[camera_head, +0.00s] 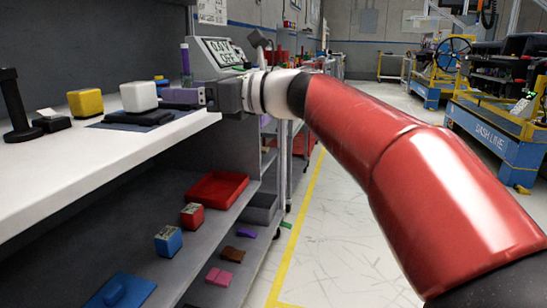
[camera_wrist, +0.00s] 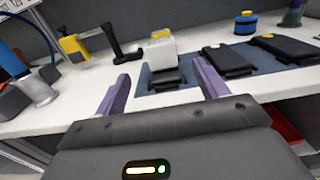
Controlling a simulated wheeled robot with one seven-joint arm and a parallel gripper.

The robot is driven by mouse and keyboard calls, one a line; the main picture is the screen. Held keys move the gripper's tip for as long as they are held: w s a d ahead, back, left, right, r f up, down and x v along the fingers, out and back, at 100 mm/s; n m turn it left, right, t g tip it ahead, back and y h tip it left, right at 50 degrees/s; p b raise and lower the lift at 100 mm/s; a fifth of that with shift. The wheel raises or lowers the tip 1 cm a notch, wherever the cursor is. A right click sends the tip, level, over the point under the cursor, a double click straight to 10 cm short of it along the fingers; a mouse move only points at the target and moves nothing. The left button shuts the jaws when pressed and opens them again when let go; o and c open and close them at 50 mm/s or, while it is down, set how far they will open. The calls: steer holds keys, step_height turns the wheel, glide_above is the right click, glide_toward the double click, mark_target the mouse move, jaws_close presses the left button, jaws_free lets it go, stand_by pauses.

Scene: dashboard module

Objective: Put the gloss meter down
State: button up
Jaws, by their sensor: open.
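A white block (camera_head: 138,97) stands upright on a dark mat (camera_head: 105,126) on the white worktop; it may be the gloss meter, but I cannot read a label to confirm this. In the wrist view the white block (camera_wrist: 162,52) stands on the mat (camera_wrist: 146,93), with a small black piece (camera_wrist: 165,79) at its front. My gripper (camera_head: 180,97) is at the worktop's right end. In the wrist view my gripper (camera_wrist: 160,76) has its purple fingers wide apart, with nothing held between them. The block lies beyond the gap between the fingertips.
Two black flat devices (camera_wrist: 228,60) (camera_wrist: 288,48) lie on the mat's right. A yellow block (camera_head: 86,103), a black stand (camera_head: 15,108) and a blue-yellow cylinder (camera_wrist: 245,23) stand nearby. A red tray (camera_head: 213,190) is on the shelf below. The worktop's front strip is bare.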

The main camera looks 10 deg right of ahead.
steer(key=s+d+f+n+h, duration=0.6)
steer(key=s+d+f+n, duration=0.2)
steer(key=f, duration=0.4)
steer(key=s+d+f+n+g+h, duration=0.1)
steer(key=s+d+f+n+h, duration=0.4)
steer(key=s+d+f+n, duration=0.45)
steer(key=s+d+f+n+h, duration=0.5)
steer(key=s+d+f+h, duration=0.1)
steer(key=f, duration=0.7)
step_height(320, 180, up, 8)
steer(key=p, duration=0.8)
steer(key=shift+a+f, duration=0.15)
steer(key=shift+a, duration=0.05)
